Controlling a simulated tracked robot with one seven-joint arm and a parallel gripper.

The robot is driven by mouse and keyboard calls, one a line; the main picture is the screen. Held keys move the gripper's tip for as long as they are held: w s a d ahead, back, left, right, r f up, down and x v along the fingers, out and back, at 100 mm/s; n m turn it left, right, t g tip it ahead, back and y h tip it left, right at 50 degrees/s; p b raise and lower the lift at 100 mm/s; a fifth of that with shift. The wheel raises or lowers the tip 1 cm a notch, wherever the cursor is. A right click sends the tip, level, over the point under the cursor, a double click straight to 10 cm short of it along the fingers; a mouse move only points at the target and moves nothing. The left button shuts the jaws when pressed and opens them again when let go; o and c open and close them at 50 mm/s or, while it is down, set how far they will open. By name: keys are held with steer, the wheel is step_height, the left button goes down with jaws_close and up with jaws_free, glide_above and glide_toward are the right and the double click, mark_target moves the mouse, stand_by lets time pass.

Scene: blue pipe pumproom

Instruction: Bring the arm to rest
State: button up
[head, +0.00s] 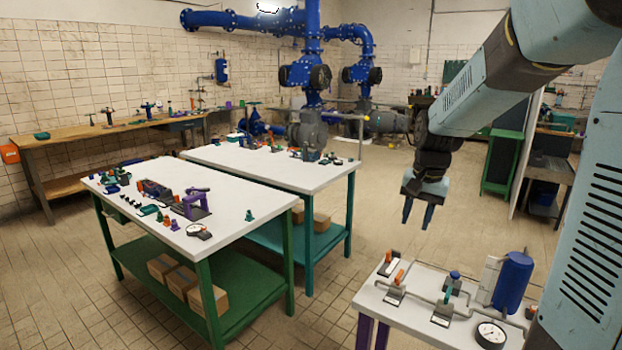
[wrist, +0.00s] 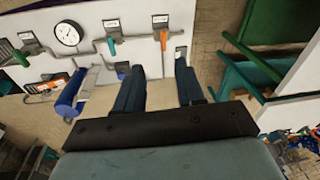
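My gripper (head: 418,212) hangs at the end of my arm, pointing down, above and behind the small white table in the head view. Its two dark blue fingers stand apart with nothing between them. The fingers also show in the wrist view (wrist: 160,92), where a gap lies between them. In the head view the gripper is clear of the table and of everything on it.
Below stands a white table (head: 405,318) with a gauge (head: 490,334), a blue cylinder (head: 513,281) and orange-handled and green-handled valves on a pipe. Two longer tables (head: 150,215) (head: 325,178) with parts stand to the left. Tiled floor lies between.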

steer(key=s+a+r+n+t, duration=0.1)
steer(key=s+r, duration=0.3)
steer(key=s, duration=0.7)
steer(key=s+r+n+t, duration=0.3)
steer(key=s+r+n, duration=0.1)
steer(key=s, duration=0.6)
steer(key=shift+s+a+n+h, duration=0.3)
steer(key=shift+s+a, duration=0.1)
